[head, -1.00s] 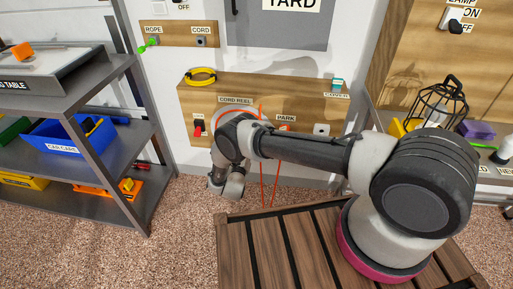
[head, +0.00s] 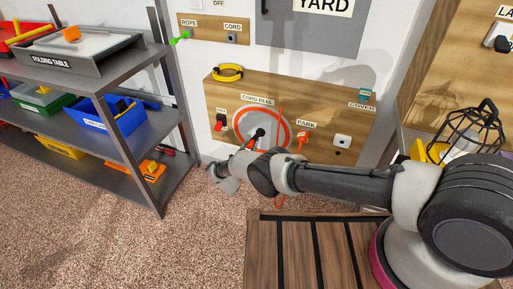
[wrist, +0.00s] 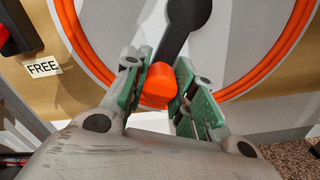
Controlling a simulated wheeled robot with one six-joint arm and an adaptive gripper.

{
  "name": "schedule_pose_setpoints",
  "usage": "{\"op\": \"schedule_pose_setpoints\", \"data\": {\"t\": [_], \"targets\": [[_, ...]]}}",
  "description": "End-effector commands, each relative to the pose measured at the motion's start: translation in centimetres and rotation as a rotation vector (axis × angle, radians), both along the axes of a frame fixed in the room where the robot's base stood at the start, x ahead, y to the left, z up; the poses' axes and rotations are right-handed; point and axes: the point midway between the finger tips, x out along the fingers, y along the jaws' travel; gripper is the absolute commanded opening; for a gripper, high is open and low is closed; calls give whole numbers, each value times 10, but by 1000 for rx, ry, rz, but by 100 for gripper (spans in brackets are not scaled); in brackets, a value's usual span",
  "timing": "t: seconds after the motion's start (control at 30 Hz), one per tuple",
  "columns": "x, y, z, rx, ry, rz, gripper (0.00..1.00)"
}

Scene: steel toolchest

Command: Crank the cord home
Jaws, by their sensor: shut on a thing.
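The cord reel (head: 286,137) is mounted on the wooden wall panel, with orange cord wound in a ring; it fills the top of the wrist view (wrist: 82,45). Its black crank arm (wrist: 183,22) points down and slightly left in the wrist view and ends in an orange knob (wrist: 158,88). My gripper (wrist: 160,72) is shut on the knob, its green-padded fingers on either side. In the head view, my wrist is below and left of the reel. An orange plug (head: 301,138) is under the PARK label. A thin orange cord (head: 280,202) hangs below the panel, partly behind my arm.
A red switch (head: 219,122) sits left of the reel, and a FREE label (wrist: 42,67) is near it. A grey shelf (head: 150,185) with bins stands at left. A slatted wooden platform (head: 290,250) is in front.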

Motion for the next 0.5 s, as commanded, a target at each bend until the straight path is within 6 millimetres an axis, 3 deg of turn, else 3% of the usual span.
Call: {"op": "schedule_pose_setpoints", "data": {"t": [0.5], "targets": [[2, 10, 7, 128, -47, -5, 0]]}}
